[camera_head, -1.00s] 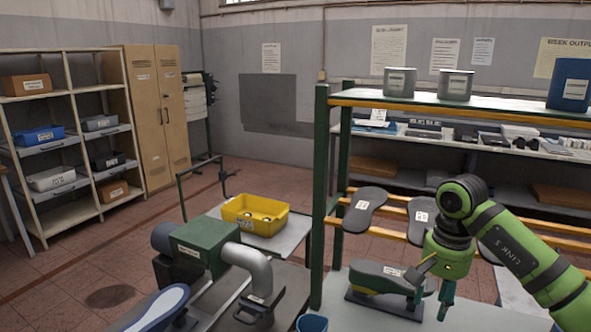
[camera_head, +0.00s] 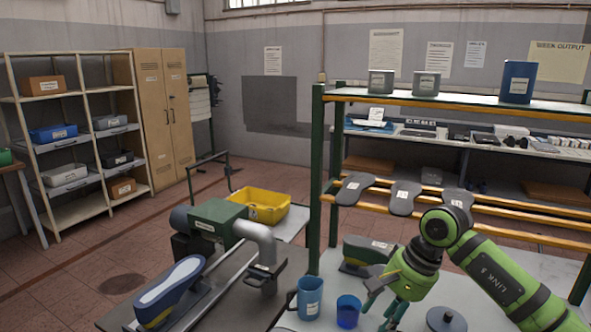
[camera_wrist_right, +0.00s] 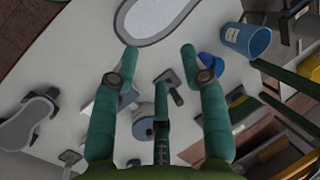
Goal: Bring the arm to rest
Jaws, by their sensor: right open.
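My right gripper (camera_head: 382,305) is open and empty above the pale bench (camera_head: 515,275), at the end of my green right arm. A dark shoe last (camera_head: 372,247) on a stand is just behind it. A blue mug (camera_head: 310,298) and a darker blue cup (camera_head: 348,312) stand to its left. The mug (camera_wrist_right: 245,40) shows at upper right there. My left gripper is not in view.
A grey knobbed disc (camera_head: 446,320) lies right of the gripper. A green-posted rack (camera_head: 317,180) with hanging soles (camera_head: 405,197) stands behind. A blue shoe (camera_head: 172,290) and a machine (camera_head: 215,222) are at left, with a yellow bin (camera_head: 258,206) beyond.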

